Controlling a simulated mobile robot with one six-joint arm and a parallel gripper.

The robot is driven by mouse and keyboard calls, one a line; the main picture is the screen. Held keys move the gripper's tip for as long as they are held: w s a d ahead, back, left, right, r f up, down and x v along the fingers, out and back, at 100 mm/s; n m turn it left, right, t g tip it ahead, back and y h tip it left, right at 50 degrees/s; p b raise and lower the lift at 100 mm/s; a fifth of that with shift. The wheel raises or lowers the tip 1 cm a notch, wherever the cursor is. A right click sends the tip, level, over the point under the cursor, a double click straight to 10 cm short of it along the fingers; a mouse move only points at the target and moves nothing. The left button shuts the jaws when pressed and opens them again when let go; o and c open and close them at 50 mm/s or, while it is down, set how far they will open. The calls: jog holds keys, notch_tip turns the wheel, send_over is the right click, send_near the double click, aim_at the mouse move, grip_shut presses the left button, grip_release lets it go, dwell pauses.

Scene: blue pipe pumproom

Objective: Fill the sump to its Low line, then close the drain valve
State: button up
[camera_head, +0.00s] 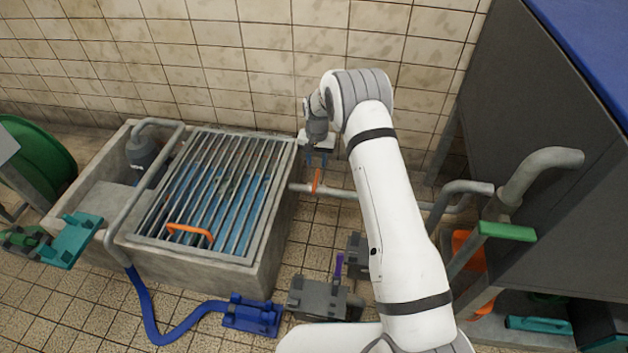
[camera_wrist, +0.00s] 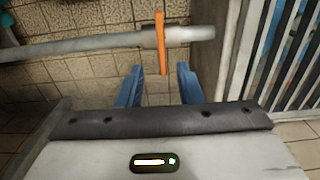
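The concrete sump (camera_head: 200,268) stands at left against the wall, under a barred grate (camera_head: 232,180) with an orange handle (camera_head: 190,234). Blue water (camera_head: 250,200) shows between the bars; I cannot make out a Low line. A grey pipe (camera_head: 345,193) leaves the sump's right side. It carries an orange lever (camera_head: 317,182), which I take as the drain valve; the lever lies across the pipe, also in the wrist view (camera_wrist: 161,45). My gripper (camera_head: 318,160) is just above the lever. Its blue fingers (camera_wrist: 159,80) are apart, with the lever's near end between them, apparently untouched.
A blue hose (camera_head: 150,315) runs from the sump's front to a blue coupling (camera_head: 252,315) on the floor. Grey blocks (camera_head: 318,298) lie near my arm. Pipes with a green handle (camera_head: 507,231) and a dark cabinet (camera_head: 540,130) stand at right. A green reel (camera_head: 35,155) is far left.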

aim_at(316, 179)
jog(key=shift+w+f, duration=0.2)
jog(key=shift+f, duration=0.55)
notch_tip(316, 179, down, 7)
jog(key=b, duration=0.3)
jog(key=shift+a+f, duration=0.1)
jog(key=shift+f, duration=0.1)
grip_shut()
